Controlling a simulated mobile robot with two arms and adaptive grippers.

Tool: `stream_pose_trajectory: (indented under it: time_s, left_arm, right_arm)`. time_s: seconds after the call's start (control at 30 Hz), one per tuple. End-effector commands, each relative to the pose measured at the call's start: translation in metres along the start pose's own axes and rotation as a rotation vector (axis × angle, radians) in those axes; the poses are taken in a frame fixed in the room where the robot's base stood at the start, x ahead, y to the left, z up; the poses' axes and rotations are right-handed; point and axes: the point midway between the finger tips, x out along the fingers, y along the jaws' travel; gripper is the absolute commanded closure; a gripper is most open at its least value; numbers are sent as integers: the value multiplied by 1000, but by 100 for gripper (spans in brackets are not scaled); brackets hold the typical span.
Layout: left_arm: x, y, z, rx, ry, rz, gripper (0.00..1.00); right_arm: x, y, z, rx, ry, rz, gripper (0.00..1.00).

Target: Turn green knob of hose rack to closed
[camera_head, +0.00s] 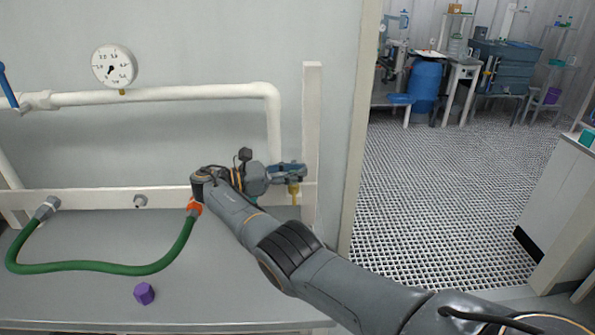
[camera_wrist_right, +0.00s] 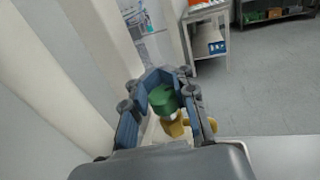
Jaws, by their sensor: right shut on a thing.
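The green knob (camera_wrist_right: 162,100) sits between the fingers of my right gripper (camera_wrist_right: 160,88) in the right wrist view, and the gripper is shut on it. A yellow brass fitting (camera_wrist_right: 176,126) shows just beside the knob. In the head view my right gripper (camera_head: 290,172) is at the right end of the white hose rack (camera_head: 95,200), by its upright post. The brass fitting (camera_head: 294,190) hangs just below the fingers there. The knob is mostly hidden by the gripper in the head view. My left gripper is not in view.
A green hose (camera_head: 100,268) loops over the grey bench (camera_head: 230,285) from the rack. A purple cap (camera_head: 145,293) lies on the bench. A white pipe (camera_head: 190,92) with a gauge (camera_head: 114,66) runs above. A doorway opens on the right.

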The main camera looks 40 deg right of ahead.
Motion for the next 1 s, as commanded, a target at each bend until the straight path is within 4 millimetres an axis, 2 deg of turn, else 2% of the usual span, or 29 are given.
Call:
stream_pose_trajectory:
  time_s: [0.03,0.33,0.37,0.5,0.83,1.0]
  left_arm:
    - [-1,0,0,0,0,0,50]
    - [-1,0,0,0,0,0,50]
    - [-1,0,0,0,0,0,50]
    - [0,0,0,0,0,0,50]
    - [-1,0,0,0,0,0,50]
    - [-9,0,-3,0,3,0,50]
  right_arm:
    - [1,3,7,15,-6,7,100]
    - [1,3,7,15,-6,7,100]
    - [1,3,7,15,-6,7,76]
    - [1,2,5,11,-4,5,50]
    - [0,1,3,4,-2,3,50]
    - [0,1,10,3,-1,2,50]
